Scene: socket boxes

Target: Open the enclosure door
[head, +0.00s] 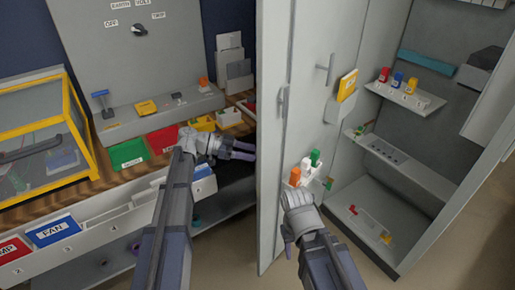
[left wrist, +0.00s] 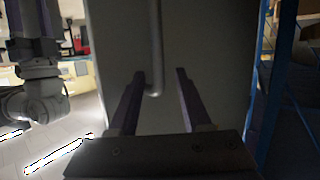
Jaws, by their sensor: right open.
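The enclosure (head: 425,100) stands at the right in the head view, its shelved inside in plain sight. A tall pale door panel (head: 272,170) stands at its left, with a vertical bar handle (head: 283,103). My left gripper (head: 252,151) is left of the panel, its fingers pointing toward it. In the left wrist view, a bar handle (left wrist: 155,50) on a grey panel (left wrist: 215,60) ends between the spread fingers of my left gripper (left wrist: 160,75); contact cannot be told. My right gripper (head: 308,210) is open, low in front of the panel, near coloured markers.
A second handle (head: 325,68), a yellow folder (head: 347,86) and a marker holder (head: 312,170) are on the pale surface right of the panel edge. A wooden bench with bins (head: 128,153) and a yellow-framed clear box (head: 40,130) stands at the left.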

